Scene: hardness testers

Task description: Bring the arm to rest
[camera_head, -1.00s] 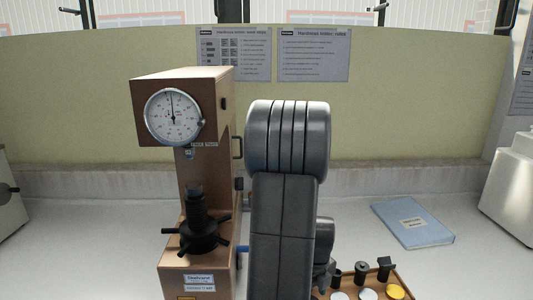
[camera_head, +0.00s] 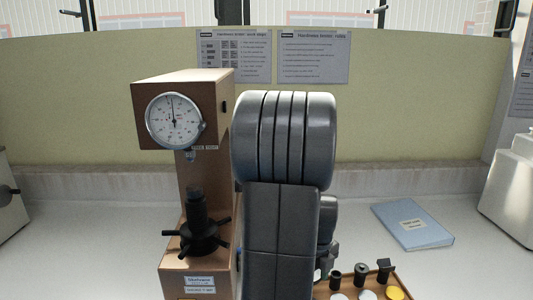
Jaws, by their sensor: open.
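My arm's thick grey link with a ribbed, rounded joint stands upright in the middle of the view, close to the camera. My gripper (camera_head: 326,262) shows only in part behind the right side of that link, low down near the tray. It is open, and its fingertips are mostly hidden. I see nothing held in it. The brown hardness tester (camera_head: 184,105) with its round dial (camera_head: 174,121) stands just left of the arm. My arm covers part of the tester's right side.
A wooden tray (camera_head: 405,292) with dark fittings and white and yellow discs sits at the lower right. A blue folder (camera_head: 412,224) lies on the white bench. Pale machines stand at the far left and right edges. A low yellow-green wall with two posters is behind.

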